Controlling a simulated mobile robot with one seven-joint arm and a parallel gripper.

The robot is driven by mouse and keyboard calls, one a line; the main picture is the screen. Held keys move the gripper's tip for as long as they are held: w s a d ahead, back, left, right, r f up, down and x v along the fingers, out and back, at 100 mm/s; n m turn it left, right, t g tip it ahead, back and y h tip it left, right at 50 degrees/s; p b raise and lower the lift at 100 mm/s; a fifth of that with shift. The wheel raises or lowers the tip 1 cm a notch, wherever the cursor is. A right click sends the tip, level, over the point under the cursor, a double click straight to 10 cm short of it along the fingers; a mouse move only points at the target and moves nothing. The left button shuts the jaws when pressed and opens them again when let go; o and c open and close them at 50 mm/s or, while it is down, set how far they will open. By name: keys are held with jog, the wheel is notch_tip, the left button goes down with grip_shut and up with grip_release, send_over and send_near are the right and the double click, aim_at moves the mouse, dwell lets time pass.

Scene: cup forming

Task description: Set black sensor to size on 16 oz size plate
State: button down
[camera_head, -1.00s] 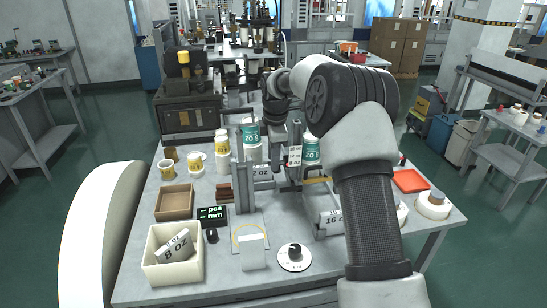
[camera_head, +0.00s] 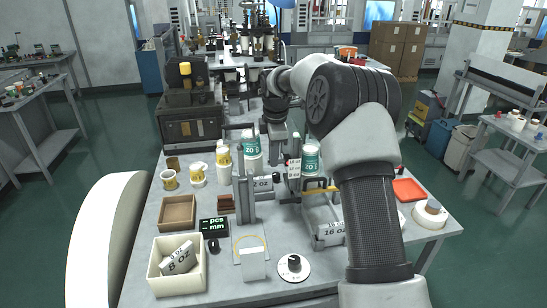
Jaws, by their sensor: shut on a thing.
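My gripper (camera_head: 276,147) points down over the middle of the table, behind the upright posts. It is shut on a small dark piece, which looks like the black sensor; fingers and posts hide most of it. To its right stands a dark upright part with a small white label (camera_head: 294,169), whose print is too small to read. A grey size piece marked 16 OZ (camera_head: 328,232) lies at the front, left of my forearm. Whether the sensor touches a size plate cannot be told.
A piece marked 12 OZ (camera_head: 263,183) sits behind the metal posts (camera_head: 244,200). Green-banded cups (camera_head: 311,158) stand close to my gripper's right. A cream bin (camera_head: 153,268), brown tray (camera_head: 177,226), display (camera_head: 214,227) and dial (camera_head: 293,266) occupy the front.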

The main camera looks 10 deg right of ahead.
jog(key=c, duration=1.8)
grip_release()
jog(key=shift+f, duration=0.1)
jog(key=shift+o, duration=0.2)
jog(key=s+r, duration=0.1)
jog(key=r, duration=0.7)
jog(key=s+r, duration=0.2)
jog(key=r, duration=0.7)
jog(key=shift+s, duration=0.25)
jog(key=shift+r, duration=0.1)
jog(key=s+a+r+m+t, duration=0.1)
jog(key=s+r+m, duration=0.25)
jog(key=s, duration=0.45)
jog(key=s+a+r+m+t, duration=0.1)
jog(key=s+r+m, duration=0.25)
jog(key=s, duration=0.55)
jog(key=s+f+m, duration=0.3)
jog(key=s, duration=0.4)
jog(key=s+d+f+m+t, duration=0.1)
jog(key=s+f+m, duration=0.3)
jog(key=s, duration=0.3)
jog(key=s+f+m, duration=0.3)
jog(key=s+m, duration=0.1)
jog(key=s, duration=0.3)
jog(key=shift+d+f, duration=0.35)
